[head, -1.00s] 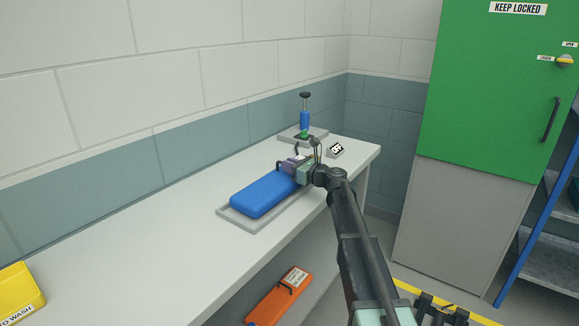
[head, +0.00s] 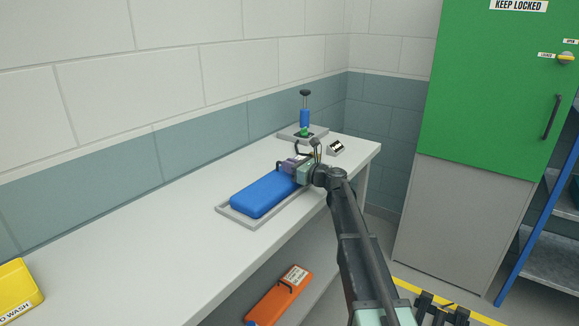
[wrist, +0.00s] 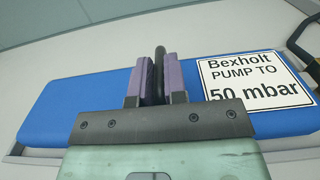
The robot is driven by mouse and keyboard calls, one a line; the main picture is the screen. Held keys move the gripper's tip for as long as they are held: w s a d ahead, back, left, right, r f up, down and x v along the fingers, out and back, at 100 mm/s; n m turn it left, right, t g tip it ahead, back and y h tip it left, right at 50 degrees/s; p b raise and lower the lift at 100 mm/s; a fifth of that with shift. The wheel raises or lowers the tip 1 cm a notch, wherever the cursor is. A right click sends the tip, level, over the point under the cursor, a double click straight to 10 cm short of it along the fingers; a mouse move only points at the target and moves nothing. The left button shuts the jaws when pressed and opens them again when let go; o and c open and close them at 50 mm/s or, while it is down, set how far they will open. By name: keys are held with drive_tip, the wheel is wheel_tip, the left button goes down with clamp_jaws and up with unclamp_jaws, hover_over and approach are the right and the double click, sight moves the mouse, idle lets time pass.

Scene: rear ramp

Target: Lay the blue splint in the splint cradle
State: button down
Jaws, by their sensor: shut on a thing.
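The blue splint (head: 265,193) is a long padded slab lying lengthwise over the splint cradle (head: 232,217), a shallow grey tray on the bench. It looks seated within the rim or just over it; the exact gap cannot be told. My gripper (head: 292,165) is at the splint's far end. In the wrist view its purple fingers (wrist: 153,75) are shut on a black handle (wrist: 158,68) of the blue splint (wrist: 60,108). A white label (wrist: 252,82) on the splint reads "Bexholt PUMP TO 50 mbar".
A blue hand pump (head: 304,118) stands on a grey base at the bench's far end, beside a small gauge-like block (head: 336,148). An orange splint (head: 278,295) lies below the bench top.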

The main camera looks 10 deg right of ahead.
drive_tip(key=c, duration=1.1)
unclamp_jaws()
drive_tip(key=v, duration=1)
drive_tip(key=shift+s+d, duration=0.25)
drive_tip(key=shift+s, duration=0.05)
drive_tip(key=shift+s+a+r+n+p, duration=0.1)
drive_tip(key=shift+s+a+n+p, duration=0.1)
drive_tip(key=shift+s+n+p, duration=0.1)
drive_tip(key=s+a+n+g+p, duration=0.1)
drive_tip(key=s+n, duration=0.1)
drive_tip(key=s+a+n+g+h+p, duration=0.1)
drive_tip(key=s+n+p, duration=0.1)
drive_tip(key=s+a+n+g+p, duration=0.1)
drive_tip(key=s+n, duration=0.1)
drive_tip(key=shift+a+f+g+h, duration=0.15)
drive_tip(key=shift+f+g+h, duration=0.15)
drive_tip(key=shift+f+h, duration=0.1)
drive_tip(key=s+a+f+n+g+h+p, duration=0.1)
drive_tip(key=s+f+n+g+h+p, duration=0.1)
drive_tip(key=s+n, duration=0.8)
drive_tip(key=s+a+f+n+g+h+p, duration=0.2)
drive_tip(key=s+n+g+h+p, duration=0.3)
drive_tip(key=s+n, duration=0.5)
drive_tip(key=s+g+h, duration=0.2)
drive_tip(key=s+h, duration=0.1)
drive_tip(key=s, duration=0.5)
drive_tip(key=shift+a+f+n+h, duration=0.25)
drive_tip(key=shift+a+n+h, duration=0.05)
drive_tip(key=shift+a+h, duration=0.1)
